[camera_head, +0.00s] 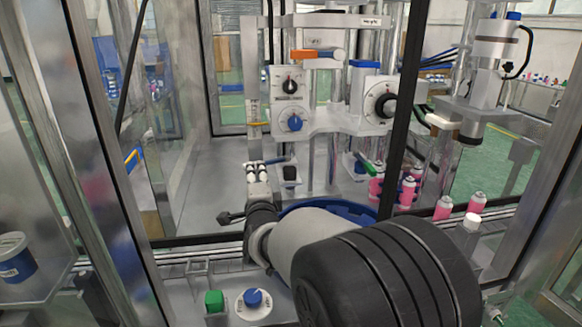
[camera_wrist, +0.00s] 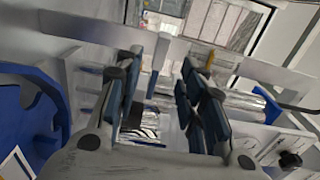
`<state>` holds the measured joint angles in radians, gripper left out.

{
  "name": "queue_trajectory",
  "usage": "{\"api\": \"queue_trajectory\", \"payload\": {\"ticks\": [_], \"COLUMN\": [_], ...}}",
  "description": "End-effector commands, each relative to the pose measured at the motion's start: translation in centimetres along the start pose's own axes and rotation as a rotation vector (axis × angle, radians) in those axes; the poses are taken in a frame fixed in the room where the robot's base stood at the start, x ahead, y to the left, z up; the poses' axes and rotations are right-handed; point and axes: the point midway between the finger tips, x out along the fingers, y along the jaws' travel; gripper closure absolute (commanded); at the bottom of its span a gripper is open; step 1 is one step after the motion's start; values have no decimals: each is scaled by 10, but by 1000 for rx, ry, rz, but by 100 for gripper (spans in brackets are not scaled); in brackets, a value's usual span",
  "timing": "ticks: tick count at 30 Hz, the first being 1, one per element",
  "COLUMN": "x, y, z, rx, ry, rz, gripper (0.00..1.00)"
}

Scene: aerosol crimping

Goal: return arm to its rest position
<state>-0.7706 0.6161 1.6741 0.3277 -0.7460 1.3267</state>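My arm (camera_head: 385,265) fills the lower middle of the head view, with a grey link and a dark rounded housing. It reaches toward the crimping machine (camera_head: 290,92). My gripper shows clearly in the wrist view (camera_wrist: 172,82). Its blue-padded fingers stand apart with a clear gap, and I see nothing held between them. In the head view I cannot make out the fingers clearly.
Pink cans (camera_head: 443,208) stand right of the arm, with several more behind the dark frame post (camera_head: 401,110). Metal posts (camera_head: 100,130) stand at left. A green button (camera_head: 214,300) and blue knob (camera_head: 253,298) sit on the front panel.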

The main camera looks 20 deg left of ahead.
Motion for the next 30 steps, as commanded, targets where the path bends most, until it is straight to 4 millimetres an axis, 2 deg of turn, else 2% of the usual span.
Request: {"api": "queue_trajectory", "payload": {"ticks": [14, 17, 19, 23, 26, 29, 30], "x": [-2, -8, -19, -64, -116, -176, -203], "y": [-1, -10, -19, -36, -39, -36, -34], "z": [-2, -19, -41, -100, -143, -179, -191], "rx": [-5, -45, -108, -286, -437, -578, -631], "ry": [1, 9, 16, 20, 5, -25, -42], "rz": [2, 30, 76, 219, 353, 489, 545], "gripper": [63, 63, 63, 63, 63, 63, 63]}}
